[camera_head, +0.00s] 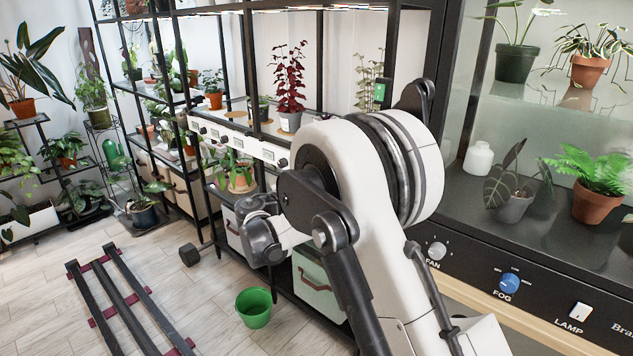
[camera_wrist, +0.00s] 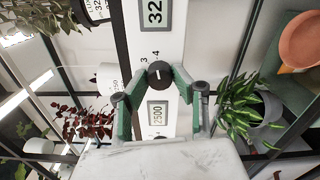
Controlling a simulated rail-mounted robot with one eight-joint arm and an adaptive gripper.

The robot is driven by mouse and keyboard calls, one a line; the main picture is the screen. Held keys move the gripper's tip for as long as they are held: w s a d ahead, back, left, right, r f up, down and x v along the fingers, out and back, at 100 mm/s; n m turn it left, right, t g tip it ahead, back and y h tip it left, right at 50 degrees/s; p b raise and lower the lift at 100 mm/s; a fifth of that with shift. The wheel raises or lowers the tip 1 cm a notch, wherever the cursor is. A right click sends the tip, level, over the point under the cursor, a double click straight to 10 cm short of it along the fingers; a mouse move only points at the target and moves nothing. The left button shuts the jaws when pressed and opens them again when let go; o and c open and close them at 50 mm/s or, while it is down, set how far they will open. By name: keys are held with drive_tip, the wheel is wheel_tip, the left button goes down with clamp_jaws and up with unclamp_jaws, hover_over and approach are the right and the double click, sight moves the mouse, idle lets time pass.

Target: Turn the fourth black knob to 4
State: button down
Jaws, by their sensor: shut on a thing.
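In the wrist view a round black knob (camera_wrist: 159,73) with a pale pointer line sits on a white panel strip (camera_wrist: 170,40). The numerals 3 and 4 are printed beside it; the pointer's exact setting is too small to read. My gripper (camera_wrist: 163,75) has its green-grey fingers closed around this knob, one on each side. In the head view the white panel (camera_head: 233,139) runs along the black shelf with several black knobs, one of them a knob near its right end (camera_head: 283,162). My arm covers part of that area, and the fingers cannot be made out there.
In the wrist view a display reading 2500 (camera_wrist: 157,115) lies between the fingers, and another display (camera_wrist: 154,12) is beyond the knob. A red-leaved plant (camera_wrist: 88,122) and a green plant (camera_wrist: 240,105) flank the panel. A green bucket (camera_head: 254,307) stands on the floor.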

drive_tip(key=c, duration=1.4)
unclamp_jaws()
drive_tip(key=shift+c, duration=0.2)
drive_tip(key=v, duration=1.2)
drive_tip(key=shift+w+a, duration=0.1)
drive_tip(key=shift+a, duration=0.1)
